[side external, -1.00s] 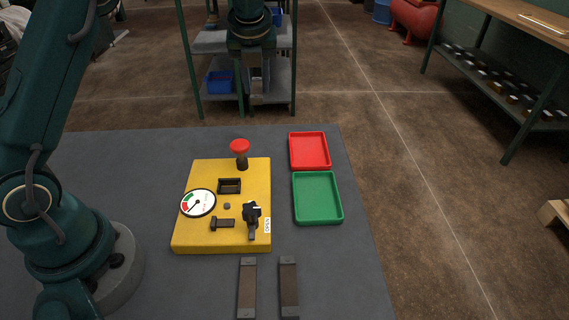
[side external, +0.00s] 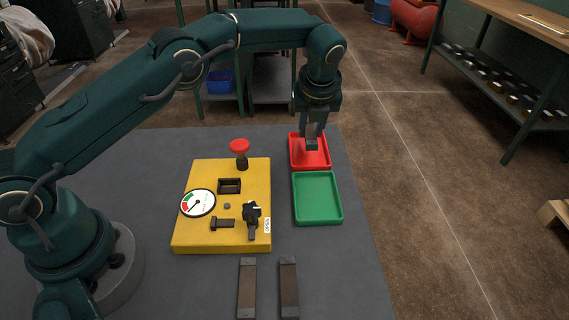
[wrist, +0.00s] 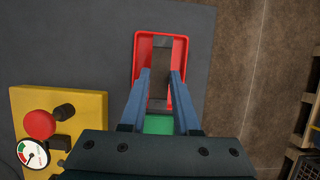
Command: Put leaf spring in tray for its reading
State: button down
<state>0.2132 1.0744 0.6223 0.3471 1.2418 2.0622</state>
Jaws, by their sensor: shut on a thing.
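My gripper (side external: 312,138) is over the red tray (side external: 325,164), pointing down. In the wrist view, the gripper (wrist: 160,76) is shut on a brown leaf spring (wrist: 161,60) with dark grey ends, which lines up lengthwise with the red tray (wrist: 139,46). I cannot tell whether the spring touches the tray floor. The green tray (side external: 318,198) is empty. Two similar leaf springs (side external: 247,288) (side external: 289,288) lie side by side at the front. The gauge (side external: 197,203) on the yellow box has red and green sectors; its exact reading is too small to tell.
The yellow box (side external: 190,235) stands left of the trays, with a red mushroom button (side external: 239,146), a dark socket (side external: 229,186) and a black lever (side external: 251,215) beside an OPEN label. The grey table (side external: 357,230) is bare right of the green tray.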

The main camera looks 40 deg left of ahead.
aim_at(311, 137)
jog(key=shift+f, duration=1.95)
jog(key=shift+f, duration=0.1)
jog(key=c, duration=0.6)
grip_release()
jog(key=shift+c, duration=0.2)
